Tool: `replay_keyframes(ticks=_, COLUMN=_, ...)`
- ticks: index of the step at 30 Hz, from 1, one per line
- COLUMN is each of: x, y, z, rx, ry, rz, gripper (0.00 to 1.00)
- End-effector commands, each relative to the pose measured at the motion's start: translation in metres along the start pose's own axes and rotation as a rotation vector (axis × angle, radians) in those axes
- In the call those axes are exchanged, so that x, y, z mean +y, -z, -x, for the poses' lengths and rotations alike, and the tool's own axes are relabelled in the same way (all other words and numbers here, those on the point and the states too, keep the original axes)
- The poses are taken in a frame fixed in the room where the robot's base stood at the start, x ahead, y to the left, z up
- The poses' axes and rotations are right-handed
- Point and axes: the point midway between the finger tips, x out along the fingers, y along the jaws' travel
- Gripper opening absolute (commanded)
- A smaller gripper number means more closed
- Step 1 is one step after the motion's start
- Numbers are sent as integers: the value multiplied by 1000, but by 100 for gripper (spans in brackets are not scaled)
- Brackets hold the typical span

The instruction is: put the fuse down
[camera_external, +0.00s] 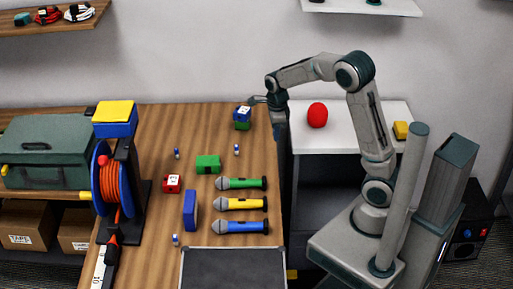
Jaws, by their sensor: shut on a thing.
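My gripper (256,100) is at the far right corner of the wooden table. It is shut on a small blue block with a white label (242,113), which I take to be the fuse. The blue block is directly above a green block (242,126); I cannot tell whether they touch. The finger contact is too small to see clearly.
The wooden table (150,125) also holds a red labelled block (172,183), another green block (208,164), a blue block (190,210), three microphones (240,204), small blue-and-white cylinders and an orange cable reel (110,185). A white table (350,135) with a red ball (317,115) is behind my arm.

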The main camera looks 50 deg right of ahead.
Motion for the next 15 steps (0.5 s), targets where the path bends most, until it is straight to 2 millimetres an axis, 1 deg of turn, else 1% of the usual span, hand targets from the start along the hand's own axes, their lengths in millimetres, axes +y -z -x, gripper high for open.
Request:
replay_keyframes(ticks=1, x=-3, y=11, z=7, rx=-2, ry=0, rz=-2, gripper=0)
replay_keyframes(ticks=3, x=-6, y=22, z=14, rx=-1, ry=0, rz=-2, gripper=0)
replay_keyframes(ticks=7, x=-11, y=39, z=24, rx=0, ry=0, rz=-1, gripper=0)
replay_keyframes(ticks=12, x=-13, y=47, z=30, rx=1, ry=-1, rz=2, gripper=0)
replay_keyframes(ticks=14, x=-14, y=45, z=33, rx=3, ry=0, rz=9, gripper=0)
replay_keyframes(ticks=15, x=-16, y=40, z=36, rx=4, ry=1, rz=18, gripper=0)
